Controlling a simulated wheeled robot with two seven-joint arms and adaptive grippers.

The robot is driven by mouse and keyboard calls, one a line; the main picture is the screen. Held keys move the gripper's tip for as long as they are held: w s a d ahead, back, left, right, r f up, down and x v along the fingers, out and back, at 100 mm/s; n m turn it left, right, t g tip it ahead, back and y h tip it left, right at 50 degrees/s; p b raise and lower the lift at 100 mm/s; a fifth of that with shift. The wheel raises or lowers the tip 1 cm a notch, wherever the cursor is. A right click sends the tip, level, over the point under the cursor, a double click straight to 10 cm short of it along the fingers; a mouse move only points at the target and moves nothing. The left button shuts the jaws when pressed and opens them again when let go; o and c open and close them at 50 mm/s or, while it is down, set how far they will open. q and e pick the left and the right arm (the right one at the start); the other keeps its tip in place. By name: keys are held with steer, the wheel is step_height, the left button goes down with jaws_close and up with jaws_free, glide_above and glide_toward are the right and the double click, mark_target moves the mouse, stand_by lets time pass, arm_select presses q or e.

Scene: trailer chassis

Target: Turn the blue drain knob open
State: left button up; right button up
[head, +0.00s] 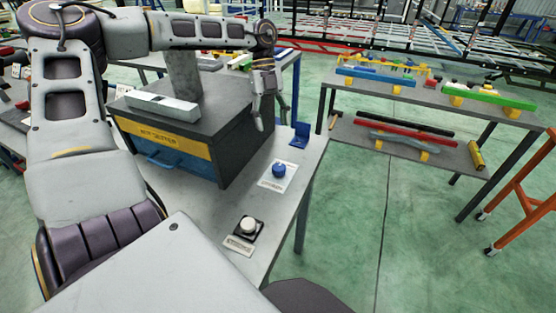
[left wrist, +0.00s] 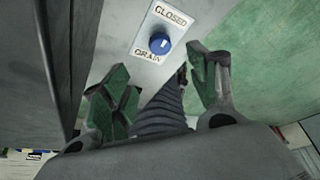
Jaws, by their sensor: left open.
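The blue drain knob (head: 279,169) sits on a white label plate (head: 269,184) near the right edge of the grey bench. In the left wrist view the knob (left wrist: 160,43) has a pale line on its top, and its plate reads "CLOSED" and "DRAIN". My left gripper (head: 267,121) hangs beside the dark box, above and behind the knob in the head view, apart from it. In the left wrist view its green-padded fingers (left wrist: 165,85) are spread with nothing between them. My right gripper is not in view.
A dark box with a yellow band (head: 165,140) stands on the bench, left of the knob. A white knob on a black base (head: 247,226) is nearer me. A blue bracket (head: 300,135) stands behind the blue knob. Green floor lies to the right.

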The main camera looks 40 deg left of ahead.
mark_target(279, 166)
arm_select(q)
steer(key=shift+s+d, duration=0.1)
steer(key=shift+f, duration=0.15)
steer(key=x, duration=1.1)
steer(key=shift+f+b, duration=0.2)
steer(key=shift+b, duration=0.1)
steer(key=shift+x, duration=1.05)
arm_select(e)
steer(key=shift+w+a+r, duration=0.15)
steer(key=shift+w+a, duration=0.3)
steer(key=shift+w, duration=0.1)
arm_select(q)
steer(key=shift+c, duration=0.3)
steer(key=c, duration=1)
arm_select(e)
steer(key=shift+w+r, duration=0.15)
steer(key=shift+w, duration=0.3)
